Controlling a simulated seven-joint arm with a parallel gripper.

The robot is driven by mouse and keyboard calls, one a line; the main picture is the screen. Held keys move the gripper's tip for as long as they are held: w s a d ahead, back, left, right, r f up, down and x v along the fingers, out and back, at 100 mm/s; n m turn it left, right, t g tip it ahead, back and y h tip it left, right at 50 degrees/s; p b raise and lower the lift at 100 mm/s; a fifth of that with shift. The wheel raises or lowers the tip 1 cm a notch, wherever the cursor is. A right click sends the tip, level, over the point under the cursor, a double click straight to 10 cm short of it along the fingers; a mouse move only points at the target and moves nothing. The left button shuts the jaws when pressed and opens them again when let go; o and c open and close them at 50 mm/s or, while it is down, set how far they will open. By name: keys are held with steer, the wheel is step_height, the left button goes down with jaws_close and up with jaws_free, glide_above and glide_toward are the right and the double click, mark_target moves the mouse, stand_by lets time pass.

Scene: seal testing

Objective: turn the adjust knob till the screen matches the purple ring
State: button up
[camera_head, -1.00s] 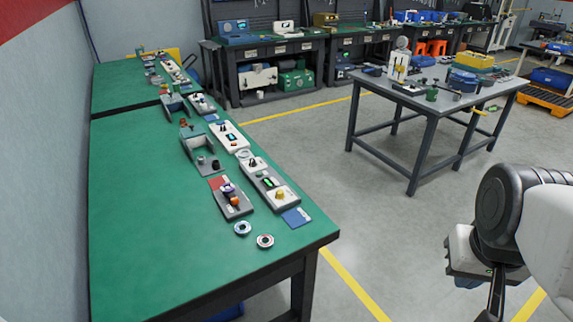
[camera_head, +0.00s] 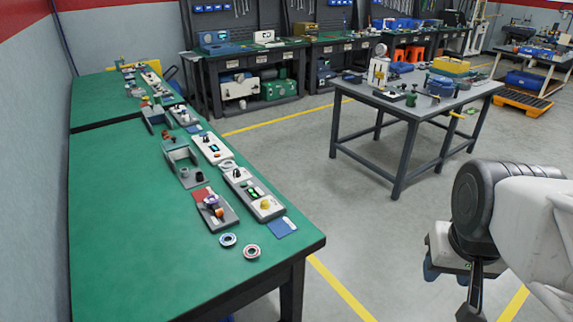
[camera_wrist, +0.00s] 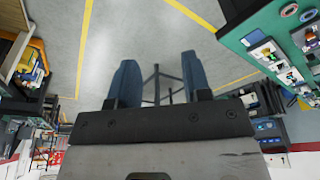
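A white panel (camera_head: 240,181) with a small green-lit screen (camera_head: 252,191) and a yellow knob (camera_head: 265,204) lies near the right edge of the green bench. Beside it on the left is a grey fixture (camera_head: 226,222) with a purple ring (camera_head: 211,201) and an orange part (camera_head: 220,212). Which knob is the adjust knob cannot be told, and the screen's reading is too small. My gripper (camera_head: 448,272) hangs over the floor, well right of the bench, empty. The wrist view shows its two blue fingers (camera_wrist: 162,80) apart, with floor between them.
Two loose rings, one blue-rimmed (camera_head: 228,240) and one reddish (camera_head: 251,252), lie near the front corner of the green bench (camera_head: 130,230). A blue card (camera_head: 282,227) lies by the panel. A grey table (camera_head: 420,110) stands behind my arm. Open floor separates arm and bench.

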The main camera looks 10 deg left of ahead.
steer(key=shift+o, duration=0.9)
steer(key=w+a, duration=0.3)
steer(key=w, duration=0.4)
steer(key=w+a+r+m, duration=0.1)
steer(key=w+a, duration=0.2)
steer(key=w, duration=0.3)
steer(key=shift+w+r+m+g, duration=0.2)
steer(key=shift+w+m+g, duration=0.1)
steer(key=shift+w+g, duration=0.1)
steer(key=m+g, duration=0.2)
steer(key=m, duration=0.3)
glide_above(265, 201)
step_height(265, 201, down, 21)
steer(key=shift+f, duration=0.15)
steer(key=shift+w+a+f, duration=0.15)
steer(key=shift+a+f, duration=0.1)
steer(key=shift+f, duration=0.1)
steer(key=shift+d+f, duration=0.15)
steer(key=shift+f, duration=3.7)
steer(key=c, duration=0.9)
